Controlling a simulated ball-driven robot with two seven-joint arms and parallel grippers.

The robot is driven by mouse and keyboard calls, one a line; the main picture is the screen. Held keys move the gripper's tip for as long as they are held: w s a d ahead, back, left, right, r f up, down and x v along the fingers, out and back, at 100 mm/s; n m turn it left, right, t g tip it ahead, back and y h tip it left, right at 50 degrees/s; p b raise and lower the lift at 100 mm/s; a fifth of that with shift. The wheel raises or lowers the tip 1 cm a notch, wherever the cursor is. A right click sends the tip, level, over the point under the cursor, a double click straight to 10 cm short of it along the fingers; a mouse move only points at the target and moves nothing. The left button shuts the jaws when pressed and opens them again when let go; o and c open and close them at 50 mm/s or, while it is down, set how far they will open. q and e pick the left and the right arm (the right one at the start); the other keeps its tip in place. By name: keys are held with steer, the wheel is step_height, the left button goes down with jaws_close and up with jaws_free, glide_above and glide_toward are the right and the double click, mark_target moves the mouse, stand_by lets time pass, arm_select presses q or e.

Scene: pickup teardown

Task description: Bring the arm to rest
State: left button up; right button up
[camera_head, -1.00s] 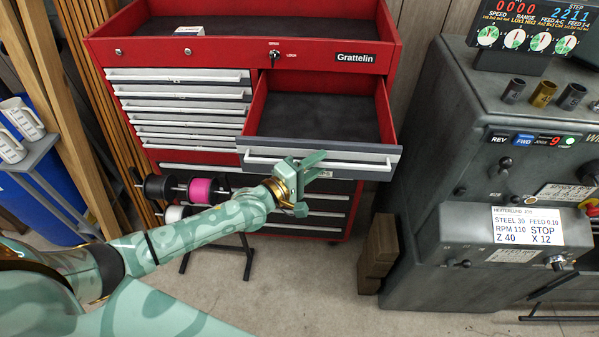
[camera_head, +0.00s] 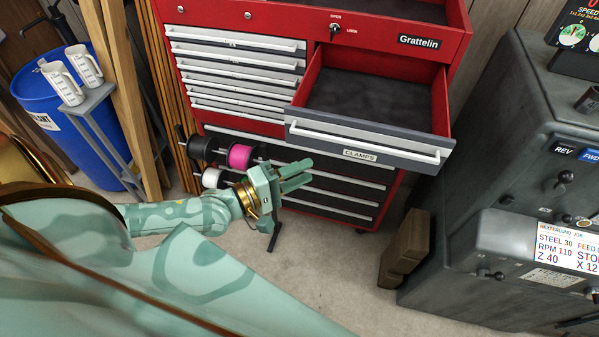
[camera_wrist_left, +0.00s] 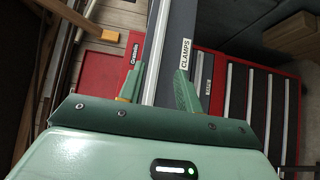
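My left gripper (camera_head: 298,176) is in front of the red tool chest, below and to the left of the open drawer labelled CLAMPS (camera_head: 373,155). The drawer's inside looks empty. In the left wrist view the two green fingers (camera_wrist_left: 160,85) stand apart with nothing between them; the drawer's pale handle bar (camera_wrist_left: 157,50) shows beyond them, and I see no contact. My right gripper is in neither view.
The red tool chest (camera_head: 418,41) has its other drawers shut. Spools (camera_head: 241,157) hang on a rack left of the gripper. A grey machine (camera_head: 500,150) stands at right, with a wooden block (camera_head: 405,250) beside it. A blue barrel (camera_head: 40,100) and white jugs (camera_head: 62,84) are at left.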

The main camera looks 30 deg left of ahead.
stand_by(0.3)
